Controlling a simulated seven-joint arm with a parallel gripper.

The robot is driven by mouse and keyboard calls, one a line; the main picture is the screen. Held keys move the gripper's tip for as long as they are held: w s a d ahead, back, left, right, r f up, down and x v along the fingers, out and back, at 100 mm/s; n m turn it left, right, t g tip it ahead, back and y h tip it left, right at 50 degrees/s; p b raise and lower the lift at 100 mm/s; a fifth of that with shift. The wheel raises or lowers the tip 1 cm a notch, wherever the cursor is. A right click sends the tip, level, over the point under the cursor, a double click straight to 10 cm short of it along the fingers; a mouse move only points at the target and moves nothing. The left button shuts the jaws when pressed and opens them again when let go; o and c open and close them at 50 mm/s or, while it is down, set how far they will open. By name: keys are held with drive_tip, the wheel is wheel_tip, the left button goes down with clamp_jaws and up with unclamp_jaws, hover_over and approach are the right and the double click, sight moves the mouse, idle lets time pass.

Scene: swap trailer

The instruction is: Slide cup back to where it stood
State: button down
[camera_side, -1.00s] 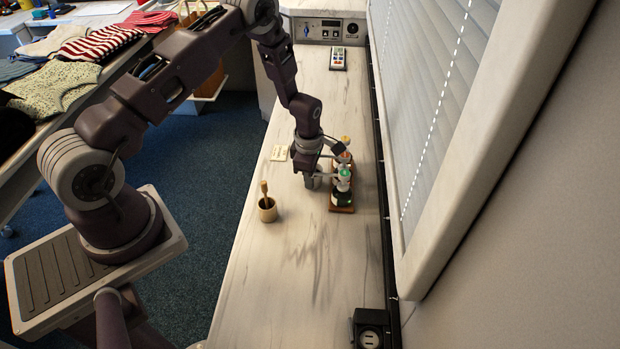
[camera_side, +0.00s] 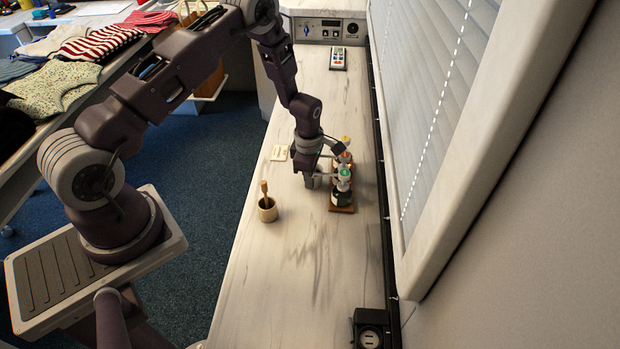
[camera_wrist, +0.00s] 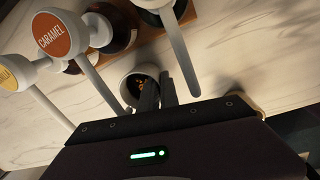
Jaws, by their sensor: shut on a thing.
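The cup is a small pale round one (camera_wrist: 127,82) seen from above in the wrist view, with something dark and orange inside. My gripper's dark fingers (camera_wrist: 158,92) are close together at its rim and shut on it; they hide its near side. In the side view my gripper (camera_side: 313,176) is low over the counter, just left of the syrup bottles, and a small grey part of the cup (camera_side: 309,182) shows beneath it. The cup appears upright at counter level; contact with the counter is hard to make out.
Pump bottles, one labelled CARAMEL (camera_wrist: 60,38), stand on a wooden tray (camera_side: 341,209) close right of my gripper. A pot with a wooden stick (camera_side: 267,209) stands front left. A small pale card (camera_side: 279,153) lies behind left. The front counter (camera_side: 290,290) is clear.

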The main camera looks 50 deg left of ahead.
drive_tip(key=shift+s+a, duration=3.3)
drive_tip(key=shift+a, duration=0.05)
drive_tip(key=c, duration=1.5)
unclamp_jaws()
drive_tip(key=shift+s+d+r, duration=0.1)
drive_tip(key=shift+s+r, duration=0.05)
drive_tip(key=shift+r, duration=1.65)
drive_tip(key=shift+s+d+r, duration=0.1)
drive_tip(key=shift+r, duration=1.65)
